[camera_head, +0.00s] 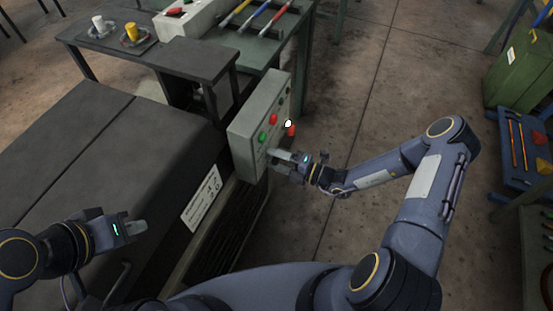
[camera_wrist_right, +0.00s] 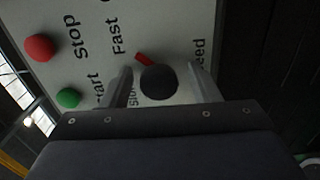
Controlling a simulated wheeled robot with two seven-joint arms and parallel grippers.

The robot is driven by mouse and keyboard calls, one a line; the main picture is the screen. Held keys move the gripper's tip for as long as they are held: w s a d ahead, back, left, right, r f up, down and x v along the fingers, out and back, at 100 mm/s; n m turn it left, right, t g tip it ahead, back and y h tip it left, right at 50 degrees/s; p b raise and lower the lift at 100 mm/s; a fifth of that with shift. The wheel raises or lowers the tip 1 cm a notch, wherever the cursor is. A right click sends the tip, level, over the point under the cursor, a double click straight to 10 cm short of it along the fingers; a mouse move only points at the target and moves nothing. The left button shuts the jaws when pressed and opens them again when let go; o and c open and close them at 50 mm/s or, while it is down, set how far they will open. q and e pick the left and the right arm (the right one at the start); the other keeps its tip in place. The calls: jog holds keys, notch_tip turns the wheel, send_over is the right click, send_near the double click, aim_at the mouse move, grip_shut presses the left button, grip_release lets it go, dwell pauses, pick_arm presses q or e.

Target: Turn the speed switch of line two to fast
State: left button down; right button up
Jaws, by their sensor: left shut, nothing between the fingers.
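The grey control box (camera_head: 257,125) stands at the edge of the dark machine. In the right wrist view its face carries a black knob (camera_wrist_right: 159,82) with a red pointer (camera_wrist_right: 144,59). The pointer slants up and left, toward the word "Fast" (camera_wrist_right: 116,36). The "Slow" label is partly hidden by a finger. My right gripper (camera_wrist_right: 162,78) is open, with one finger on each side of the knob and small gaps visible. In the head view my right gripper (camera_head: 276,159) hides the knob. My left gripper (camera_head: 138,228) is shut and empty above the machine's dark top.
The panel also has a red "Stop" button (camera_wrist_right: 39,47) and a green start button (camera_wrist_right: 68,97). A green bin (camera_head: 520,70) is at the far right.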

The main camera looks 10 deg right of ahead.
jog(key=v, duration=0.7)
jog(key=shift+s+d, duration=0.25)
jog(key=shift+d, duration=0.1)
